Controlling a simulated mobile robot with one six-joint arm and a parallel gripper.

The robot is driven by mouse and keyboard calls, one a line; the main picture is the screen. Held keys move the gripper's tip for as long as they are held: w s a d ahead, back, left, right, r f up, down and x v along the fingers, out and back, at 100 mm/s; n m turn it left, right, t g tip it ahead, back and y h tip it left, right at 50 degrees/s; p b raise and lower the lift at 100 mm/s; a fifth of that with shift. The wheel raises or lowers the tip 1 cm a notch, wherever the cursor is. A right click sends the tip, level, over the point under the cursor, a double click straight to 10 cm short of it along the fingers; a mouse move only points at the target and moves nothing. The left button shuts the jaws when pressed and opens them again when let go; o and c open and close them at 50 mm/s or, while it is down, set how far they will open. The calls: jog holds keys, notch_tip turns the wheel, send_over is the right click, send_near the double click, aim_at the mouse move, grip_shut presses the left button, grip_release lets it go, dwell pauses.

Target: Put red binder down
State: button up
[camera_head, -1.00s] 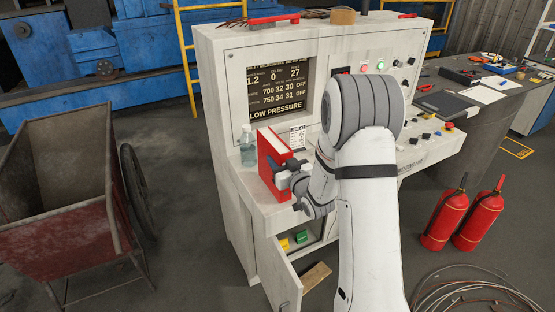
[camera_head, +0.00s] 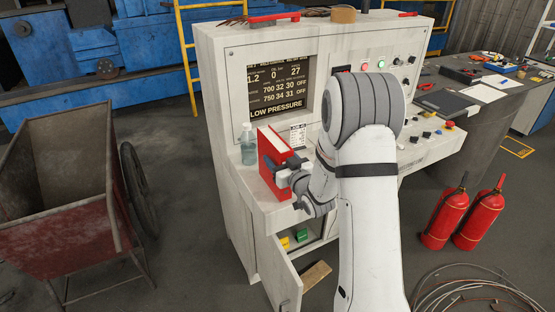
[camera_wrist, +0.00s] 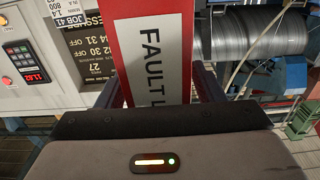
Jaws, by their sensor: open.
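The red binder (camera_head: 271,150) stands upright on the ledge of the grey control cabinet, below its display, in the head view. In the wrist view the binder (camera_wrist: 122,70) shows its white spine label with the word "FAULT", the rest of the label cut off by my gripper's body. My gripper (camera_head: 282,169) is at the binder's spine side. It is open, with a finger on each side of the binder; small gaps are hard to make out. The fingertips are partly hidden by the binder in the wrist view.
A clear bottle (camera_head: 248,145) stands close to the left of the binder. A paper note (camera_head: 298,136) is on the panel behind. Below the ledge, a cabinet door (camera_head: 285,278) hangs open. A red cart (camera_head: 60,230) stands left, two fire extinguishers (camera_head: 462,219) right.

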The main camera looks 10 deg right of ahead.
jog(key=shift+s+d, duration=0.15)
jog(key=shift+s, duration=0.2)
jog(key=s+d+r+m+g+h+b, duration=0.1)
jog(key=s+d+g+h+b, duration=0.2)
jog(key=s, duration=0.6)
jog(key=s+d+r+m+g+h, duration=0.15)
jog(key=s+d+g+h, duration=0.3)
jog(key=s, duration=0.55)
jog(key=s+a+r+g+y, duration=0.1)
jog(key=s+a+g, duration=0.2)
jog(key=s, duration=0.5)
jog(key=s+a+r+m+g+y, duration=0.1)
jog(key=s+a+g, duration=0.2)
jog(key=s, duration=0.6)
jog(key=shift+r+g, duration=0.3)
jog(key=shift+g, duration=0.15)
jog(key=shift+w, duration=0.25)
